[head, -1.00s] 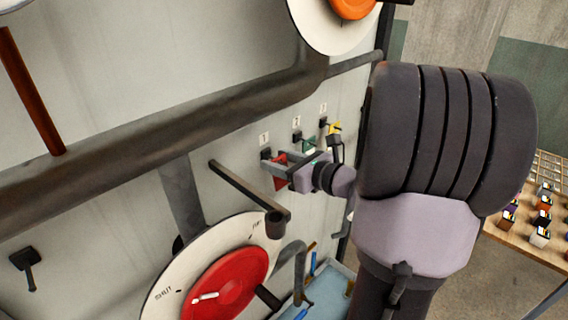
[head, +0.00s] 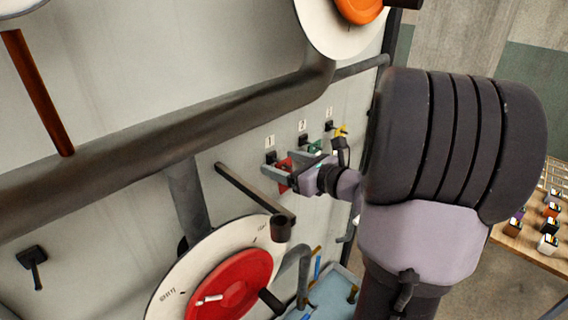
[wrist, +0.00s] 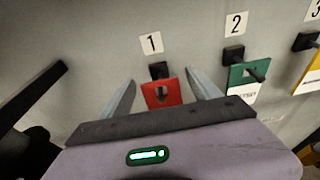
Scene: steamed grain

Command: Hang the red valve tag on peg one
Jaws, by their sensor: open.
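The red valve tag (wrist: 174,97) is at peg one (wrist: 158,69), under the label 1. A dark spot in the tag's hole looks like the peg's end, so the tag seems to hang on the peg. It also shows in the head view (head: 284,165). My gripper (wrist: 161,77) is open, with one finger on each side of the tag and visible gaps between. In the head view, my gripper (head: 268,164) is close to the panel. The tag's lower edge is hidden behind my gripper's body.
A green tag (wrist: 237,76) hangs on peg two, to the right, and a yellow tag (wrist: 307,84) on peg three. A dark bar handle (head: 252,190) juts out left of my gripper, above a red valve wheel (head: 232,283). A thick pipe (head: 170,125) runs above.

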